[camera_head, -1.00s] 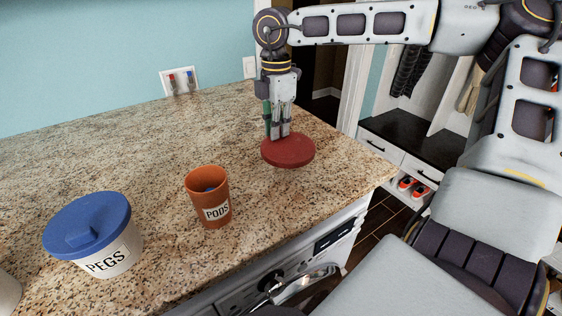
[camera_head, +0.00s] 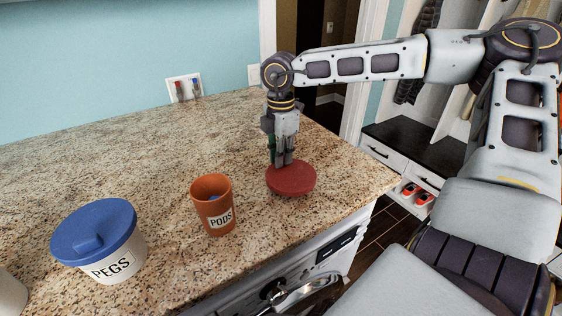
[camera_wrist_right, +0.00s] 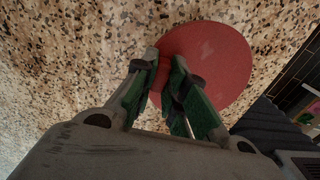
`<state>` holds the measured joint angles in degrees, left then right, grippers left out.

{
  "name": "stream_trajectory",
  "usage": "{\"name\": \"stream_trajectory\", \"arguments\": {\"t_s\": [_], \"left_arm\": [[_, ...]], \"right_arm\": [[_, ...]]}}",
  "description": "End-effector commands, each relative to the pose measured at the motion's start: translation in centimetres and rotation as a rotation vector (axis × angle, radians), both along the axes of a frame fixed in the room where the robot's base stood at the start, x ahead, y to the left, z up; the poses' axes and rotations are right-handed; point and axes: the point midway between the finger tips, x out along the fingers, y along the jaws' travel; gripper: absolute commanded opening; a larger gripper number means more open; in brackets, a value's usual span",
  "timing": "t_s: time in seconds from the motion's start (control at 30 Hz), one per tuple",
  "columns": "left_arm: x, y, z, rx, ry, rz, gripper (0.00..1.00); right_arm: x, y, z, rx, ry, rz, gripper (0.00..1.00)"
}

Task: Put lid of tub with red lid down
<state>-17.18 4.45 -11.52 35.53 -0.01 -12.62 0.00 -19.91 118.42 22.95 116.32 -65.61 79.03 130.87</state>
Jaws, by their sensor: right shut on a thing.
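The round red lid (camera_head: 293,180) is low over or on the granite counter near its right front edge; I cannot tell whether it touches. My right gripper (camera_head: 283,162) points down from above and is shut on the lid at its far left part. In the right wrist view the lid (camera_wrist_right: 215,65) lies flat beyond the fingertips (camera_wrist_right: 164,66), with speckled counter around it. What the fingers grip is partly hidden. No tub shows under the lid. My left gripper is not in view.
An open orange cup marked PODS (camera_head: 213,208), with something blue inside, stands left of the lid. A white PEGS tub (camera_head: 122,265) with a blue lid (camera_head: 95,232) stands farther left. The counter (camera_head: 120,160) behind them is clear.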

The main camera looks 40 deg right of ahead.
Motion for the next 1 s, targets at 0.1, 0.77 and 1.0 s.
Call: {"name": "stream_trajectory", "arguments": {"t_s": [0.1,0.77,1.0], "left_arm": [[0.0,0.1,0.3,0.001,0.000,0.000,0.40],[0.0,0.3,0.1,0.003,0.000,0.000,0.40],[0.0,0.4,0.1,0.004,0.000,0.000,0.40]], "right_arm": [[0.0,0.0,-1.1,0.000,0.003,-0.001,0.00],[0.0,0.0,-2.6,0.000,0.000,-0.001,0.00],[0.0,0.0,-2.6,0.000,0.001,-0.001,0.35]]}}
